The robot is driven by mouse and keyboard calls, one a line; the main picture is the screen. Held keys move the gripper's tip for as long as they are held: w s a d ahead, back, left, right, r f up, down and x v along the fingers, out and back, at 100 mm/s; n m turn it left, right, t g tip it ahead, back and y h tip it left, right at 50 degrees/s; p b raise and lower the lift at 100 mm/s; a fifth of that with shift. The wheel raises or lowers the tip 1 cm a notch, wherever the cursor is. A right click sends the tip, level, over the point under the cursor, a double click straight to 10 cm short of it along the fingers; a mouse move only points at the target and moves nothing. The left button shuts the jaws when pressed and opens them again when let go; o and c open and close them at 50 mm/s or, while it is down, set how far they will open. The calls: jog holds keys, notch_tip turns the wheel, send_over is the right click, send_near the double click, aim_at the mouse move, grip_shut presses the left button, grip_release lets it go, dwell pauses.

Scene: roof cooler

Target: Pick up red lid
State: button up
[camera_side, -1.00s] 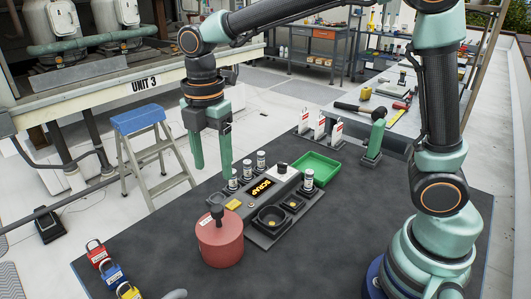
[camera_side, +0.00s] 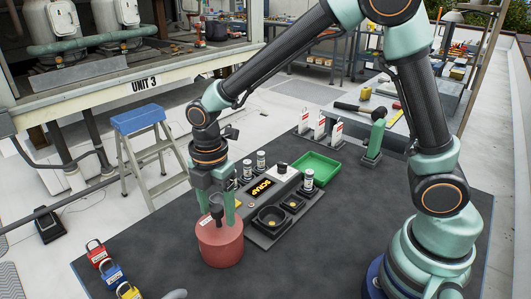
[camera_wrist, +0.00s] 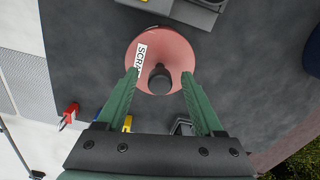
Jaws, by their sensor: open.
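The red lid (camera_side: 209,229) is the top of a round red pot (camera_side: 221,252) on the dark table. It has a dark knob (camera_side: 217,208) standing up at its middle. My gripper (camera_side: 218,220) is open, pointing down over the lid, with its green fingers on either side of the knob. In the wrist view the lid (camera_wrist: 176,80) lies below the open gripper (camera_wrist: 160,82), and the knob (camera_wrist: 159,80) shows midway between the fingertips. I cannot tell whether the fingertips touch the lid.
Red, blue and yellow padlocks (camera_side: 112,273) lie at the front left. The table in front of the pot is clear.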

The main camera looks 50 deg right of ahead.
jog(key=shift+c, duration=0.3)
grip_shut()
